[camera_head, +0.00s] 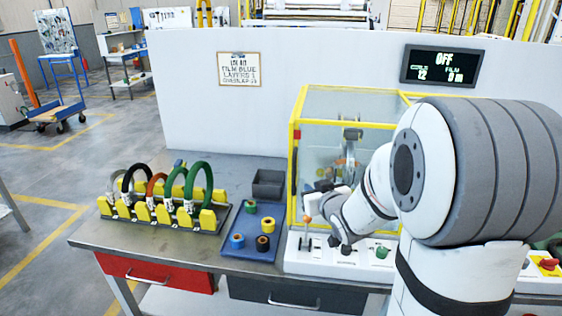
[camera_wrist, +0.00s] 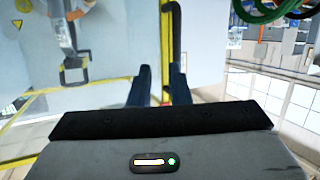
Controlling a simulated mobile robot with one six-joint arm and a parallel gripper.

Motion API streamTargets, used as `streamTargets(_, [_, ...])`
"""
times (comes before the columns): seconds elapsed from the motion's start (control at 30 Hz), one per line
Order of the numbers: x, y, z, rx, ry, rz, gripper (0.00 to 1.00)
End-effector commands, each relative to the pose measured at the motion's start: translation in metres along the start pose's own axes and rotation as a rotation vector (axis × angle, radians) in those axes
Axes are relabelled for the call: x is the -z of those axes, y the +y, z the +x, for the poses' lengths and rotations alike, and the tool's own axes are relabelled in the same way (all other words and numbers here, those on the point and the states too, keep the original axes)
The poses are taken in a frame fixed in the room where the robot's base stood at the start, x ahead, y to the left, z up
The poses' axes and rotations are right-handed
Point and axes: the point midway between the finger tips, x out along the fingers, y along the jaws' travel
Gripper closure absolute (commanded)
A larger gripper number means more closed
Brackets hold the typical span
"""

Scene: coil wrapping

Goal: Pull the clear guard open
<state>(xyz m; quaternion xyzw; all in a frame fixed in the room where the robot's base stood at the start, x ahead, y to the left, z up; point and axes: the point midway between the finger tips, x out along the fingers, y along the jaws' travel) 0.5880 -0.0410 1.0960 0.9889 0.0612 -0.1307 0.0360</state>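The clear guard (camera_head: 322,158) is a see-through box with a yellow frame over the machine on the bench, and it looks closed. In the wrist view its pane (camera_wrist: 115,45) fills the upper left, and a yellow frame post (camera_wrist: 166,50) with a dark bar beside it runs up the middle. My gripper (camera_head: 312,190) is at the guard's front left side. In the wrist view my gripper (camera_wrist: 160,72) has its two dark blue fingers apart, with the post and bar showing between and beyond them. I cannot tell whether they touch the guard.
A rack (camera_head: 165,215) of coloured rings stands on the left of the bench. A blue mat (camera_head: 252,222) with several small rolls and a dark bin (camera_head: 268,184) lie between rack and guard. A control panel (camera_head: 345,258) with knobs is below the guard. A display (camera_head: 440,66) reads OFF.

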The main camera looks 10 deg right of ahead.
Motion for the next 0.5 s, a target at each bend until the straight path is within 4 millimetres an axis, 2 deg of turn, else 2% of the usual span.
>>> streamTargets(0.1, [0.006,-0.004,0.014,0.068,0.125,0.014,0.83])
streamTargets(0.2, [0.011,-0.007,0.018,0.113,0.204,0.028,0.83])
streamTargets(0.37, [0.015,-0.01,0.022,0.15,0.262,0.039,0.83])
streamTargets(0.5, [0.021,-0.013,0.035,0.156,0.27,0.041,0.83])
